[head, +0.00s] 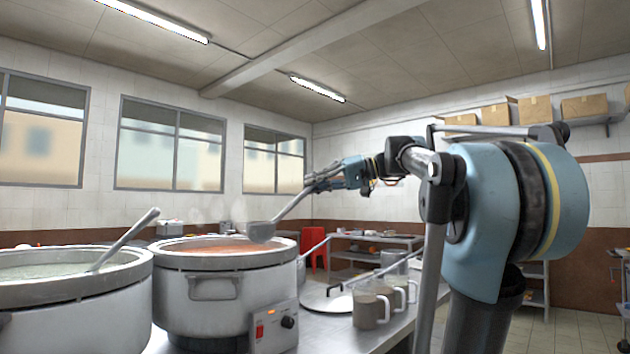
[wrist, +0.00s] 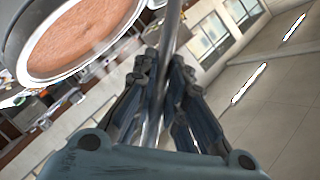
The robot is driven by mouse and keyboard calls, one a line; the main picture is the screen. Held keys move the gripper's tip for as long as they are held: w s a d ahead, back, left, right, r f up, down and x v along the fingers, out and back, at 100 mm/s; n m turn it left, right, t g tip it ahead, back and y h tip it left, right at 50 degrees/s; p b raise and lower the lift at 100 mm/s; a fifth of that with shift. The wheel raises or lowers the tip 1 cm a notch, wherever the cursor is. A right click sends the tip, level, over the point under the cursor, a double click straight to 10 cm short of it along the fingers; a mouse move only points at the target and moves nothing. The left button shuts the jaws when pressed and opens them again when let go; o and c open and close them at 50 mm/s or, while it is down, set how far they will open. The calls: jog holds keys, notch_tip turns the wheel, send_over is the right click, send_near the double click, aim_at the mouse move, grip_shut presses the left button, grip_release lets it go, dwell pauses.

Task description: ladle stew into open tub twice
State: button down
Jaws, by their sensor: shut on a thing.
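My gripper (head: 322,181) is shut on the handle of a metal ladle (head: 290,208). The handle also runs between the fingers in the wrist view (wrist: 170,40). The ladle slants down to the left, and its bowl (head: 262,232) is over the right part of the stew pot (head: 205,295), near the surface. Whether the bowl holds stew or touches it cannot be told. The reddish-brown stew (head: 215,245) also shows in the wrist view (wrist: 90,35). I cannot make out with certainty which container is the open tub.
A second pot (head: 75,315) with pale contents and its own ladle (head: 125,238) stands at the left. A control box (head: 273,327) is in front of the stew pot.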

notch_tip(320, 180, down, 28)
dwell(2.2)
jog(key=shift+f, duration=0.1)
jog(key=shift+f, duration=0.6)
jog(key=shift+r, duration=0.1)
jog(key=shift+n+t+h, duration=0.3)
jog(key=shift+n+h, duration=0.5)
jog(key=shift+n, duration=0.1)
jog(key=shift+s+a+r, duration=0.45)
jog(key=shift+r, duration=0.25)
jog(key=shift+s+a+r, duration=0.4)
jog(key=shift+r, duration=0.35)
jog(key=shift+s+a+r, duration=0.45)
jog(key=shift+r, duration=0.25)
jog(key=s+a+r+n+t+h, duration=0.1)
jog(key=s+a+r+h, duration=0.1)
jog(key=s+a+r, duration=0.1)
jog(key=shift+s+a+r+n, duration=0.25)
jog(key=shift+s+a+n, duration=0.15)
jog(key=shift+s, duration=0.05)
jog(key=shift+s+a, duration=0.1)
